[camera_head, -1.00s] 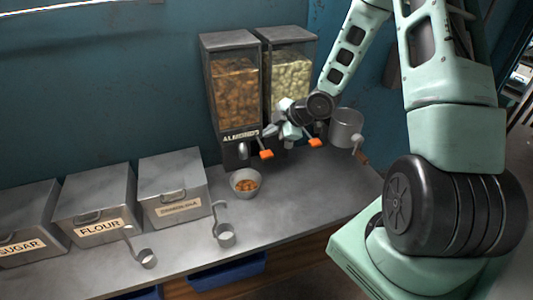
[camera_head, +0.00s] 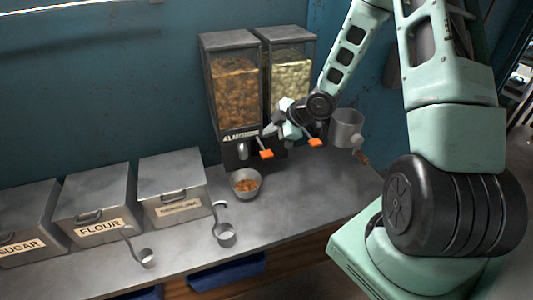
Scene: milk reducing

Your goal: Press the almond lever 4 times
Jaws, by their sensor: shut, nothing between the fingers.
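The almond dispenser (camera_head: 236,92) stands against the back wall, filled with brown nuts and labelled ALMONDS. Its orange lever (camera_head: 266,154) sticks out at its lower right front. My gripper (camera_head: 268,131) is shut, just above and behind that lever and in front of the dispenser's lower right side. I cannot tell whether the fingers touch the lever. A grey metal bowl (camera_head: 245,190) stands on the counter below the spout, with some almonds in it.
A second dispenser (camera_head: 291,78) with pale nuts and its own orange lever (camera_head: 315,142) stands to the right, partly behind my arm. A grey metal cup-shaped device with a crank (camera_head: 347,127) is further right. Bins (camera_head: 173,190) and two scoops (camera_head: 226,238) occupy the left; counter right of the bowl is clear.

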